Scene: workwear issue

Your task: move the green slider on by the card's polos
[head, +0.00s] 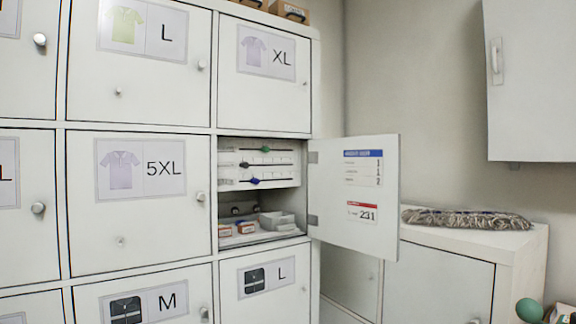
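The open compartment in the locker wall holds a white panel (228,171) with three horizontal slider tracks. The green slider (265,149) is on the top track, near its middle. A dark slider (244,165) sits on the middle track, towards the left. A blue slider (254,181) sits on the bottom track. The card (363,167) with a blue header is on the inside of the open door (335,190); its text lines are too small to read, with figures at their right that look like 1, 1 and 2. Neither of my grippers is in view.
A red-headed label (362,213) reading 231 is below the card. Small boxes (277,220) lie under the slider panel. The door stands open to the right. A mop head (466,218) lies on a low white cabinet (520,240); a white wall cabinet (535,80) hangs above.

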